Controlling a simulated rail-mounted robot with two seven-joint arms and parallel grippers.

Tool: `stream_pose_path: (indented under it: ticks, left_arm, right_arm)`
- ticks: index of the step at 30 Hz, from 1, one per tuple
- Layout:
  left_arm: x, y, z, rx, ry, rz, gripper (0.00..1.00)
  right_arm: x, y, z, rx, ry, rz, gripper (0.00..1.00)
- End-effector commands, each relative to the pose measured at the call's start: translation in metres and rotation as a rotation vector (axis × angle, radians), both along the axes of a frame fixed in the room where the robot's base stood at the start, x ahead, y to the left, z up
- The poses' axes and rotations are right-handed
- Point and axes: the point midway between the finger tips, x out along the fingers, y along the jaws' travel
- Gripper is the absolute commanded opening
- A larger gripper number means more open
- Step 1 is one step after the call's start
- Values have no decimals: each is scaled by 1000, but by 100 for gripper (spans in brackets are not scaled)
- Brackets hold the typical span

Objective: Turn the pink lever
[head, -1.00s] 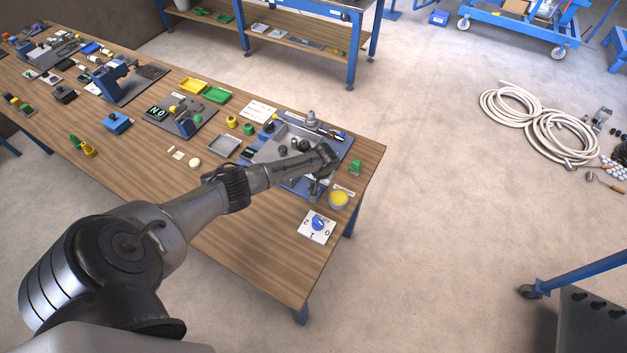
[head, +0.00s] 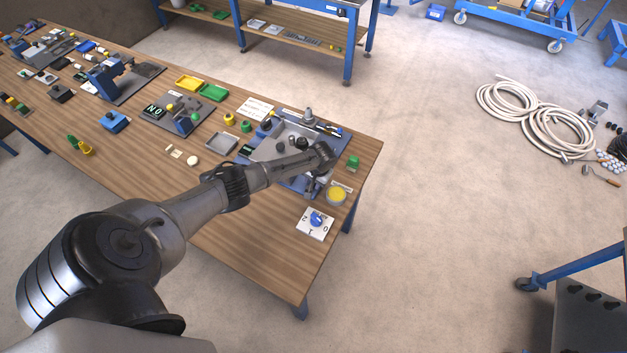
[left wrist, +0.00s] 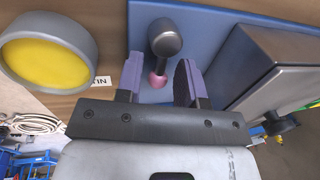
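The pink lever (left wrist: 157,80) shows in the left wrist view as a small pink piece just beyond my gripper's palm, on a blue base plate (left wrist: 205,22). A dark grey round-ended knob (left wrist: 165,38) stands right beside it and partly covers it. My left gripper (left wrist: 159,62) is open, with one purple finger on each side of the pink piece and visible gaps to both. In the head view, my left gripper (head: 312,186) is low over the mixer at the table's right end, and my forearm hides the lever. My right gripper is not in view.
A round yellow-topped grey container (left wrist: 48,55) is close left of the fingers, and a grey metal box (left wrist: 270,70) is close right. A white plate with a blue dial (head: 316,221) lies near the table's corner. The front of the wooden table (head: 255,255) is clear.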

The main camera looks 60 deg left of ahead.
Motion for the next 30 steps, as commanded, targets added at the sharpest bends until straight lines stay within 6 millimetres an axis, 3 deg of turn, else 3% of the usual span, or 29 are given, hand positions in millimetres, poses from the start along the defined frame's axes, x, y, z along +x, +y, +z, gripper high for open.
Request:
stream_pose_path:
  ticks: [4, 14, 30]
  left_arm:
    - [0, 0, 0, 0, 0, 1, 48]
    - [1, -1, 7, -1, -3, 2, 48]
    - [10, -18, 101, 0, -2, 0, 48]
  right_arm:
    - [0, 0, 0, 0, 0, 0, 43]
    - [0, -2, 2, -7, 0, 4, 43]
    - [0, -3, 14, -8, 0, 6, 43]
